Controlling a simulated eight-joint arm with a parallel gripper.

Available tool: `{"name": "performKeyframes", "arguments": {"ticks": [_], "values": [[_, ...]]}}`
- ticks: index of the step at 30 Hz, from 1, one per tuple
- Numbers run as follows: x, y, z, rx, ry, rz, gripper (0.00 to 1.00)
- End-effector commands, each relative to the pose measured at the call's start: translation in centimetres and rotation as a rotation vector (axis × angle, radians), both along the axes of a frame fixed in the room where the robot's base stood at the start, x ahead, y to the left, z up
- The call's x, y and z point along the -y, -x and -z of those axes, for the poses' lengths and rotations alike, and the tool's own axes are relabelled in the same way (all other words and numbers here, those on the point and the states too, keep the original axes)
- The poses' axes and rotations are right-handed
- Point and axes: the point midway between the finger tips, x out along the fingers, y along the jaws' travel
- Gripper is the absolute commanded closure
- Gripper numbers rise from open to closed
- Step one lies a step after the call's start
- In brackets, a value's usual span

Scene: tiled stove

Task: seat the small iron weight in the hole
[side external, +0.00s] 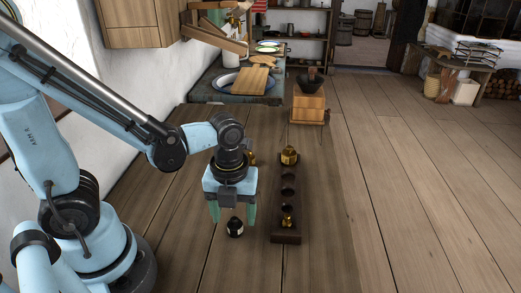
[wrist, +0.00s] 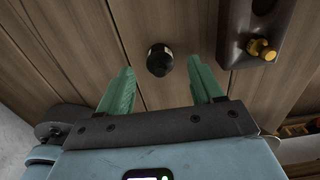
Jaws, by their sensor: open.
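The small iron weight (side external: 235,229) is dark and round with a pale band, standing on the wooden table. My gripper (side external: 232,220) is open and empty above it, pointing down. In the wrist view, the weight (wrist: 159,62) shows between the tips of the two green fingers of my gripper (wrist: 162,66), with a gap on each side. The dark wooden block (side external: 275,228) stands to the right of my gripper, with a row of round holes. Some of its middle holes look empty. Part of the block (wrist: 230,40) shows at the upper right of the wrist view.
A brass weight (side external: 287,220) sits at the block's near end, and a larger one (side external: 289,155) at its far end. Another brass piece (side external: 253,158) is partly hidden behind my gripper. A wooden box with a dark bowl (side external: 308,103) stands farther back.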

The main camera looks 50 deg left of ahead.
Motion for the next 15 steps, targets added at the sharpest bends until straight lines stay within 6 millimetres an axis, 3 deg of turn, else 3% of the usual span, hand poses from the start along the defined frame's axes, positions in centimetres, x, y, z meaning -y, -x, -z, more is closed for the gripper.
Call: {"name": "performKeyframes", "arguments": {"ticks": [7, 15], "values": [[0.0, 0.0, 1.8, 0.0, 0.0, 0.0, 0.34], [0.0, 0.0, 2.1, 0.0, 0.0, 0.0, 0.34]]}}
